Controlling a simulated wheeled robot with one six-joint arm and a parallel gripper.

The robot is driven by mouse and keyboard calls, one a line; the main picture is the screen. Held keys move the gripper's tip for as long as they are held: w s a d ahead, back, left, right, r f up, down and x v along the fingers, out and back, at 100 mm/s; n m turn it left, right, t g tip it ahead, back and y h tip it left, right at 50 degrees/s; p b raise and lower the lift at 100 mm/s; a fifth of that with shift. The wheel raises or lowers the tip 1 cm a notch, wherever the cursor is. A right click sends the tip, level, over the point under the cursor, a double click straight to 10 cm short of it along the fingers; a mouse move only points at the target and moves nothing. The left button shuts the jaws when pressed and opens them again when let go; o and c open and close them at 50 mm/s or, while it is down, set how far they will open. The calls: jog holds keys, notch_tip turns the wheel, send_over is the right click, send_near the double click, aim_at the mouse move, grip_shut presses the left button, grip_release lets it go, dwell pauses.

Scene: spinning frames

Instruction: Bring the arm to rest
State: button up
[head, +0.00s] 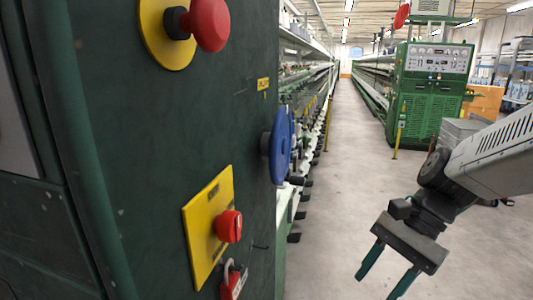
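My arm (490,160) reaches in from the right edge of the head view, over the aisle floor. My gripper (381,279) hangs at its end and points down and to the left. Its two green fingers are spread wide apart, with nothing between them. It is clear of the machine on the left and touches nothing that I can see. The lower end of the right finger is close to the bottom edge of the picture.
A dark green machine cabinet (110,130) fills the left. It bears a red mushroom button (209,24), a red knob (229,226) on a yellow plate and a blue handwheel (281,145). A green control cabinet (430,90) stands farther back. The aisle floor (335,200) is clear.

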jog(key=s+d+r+n+t+h, duration=0.4)
jog(key=s+d+n+h, duration=0.2)
jog(key=s+n, duration=0.3)
jog(key=shift+s+d+r+n+h, duration=0.3)
jog(key=shift+d+n, duration=0.35)
jog(key=shift+n, duration=0.25)
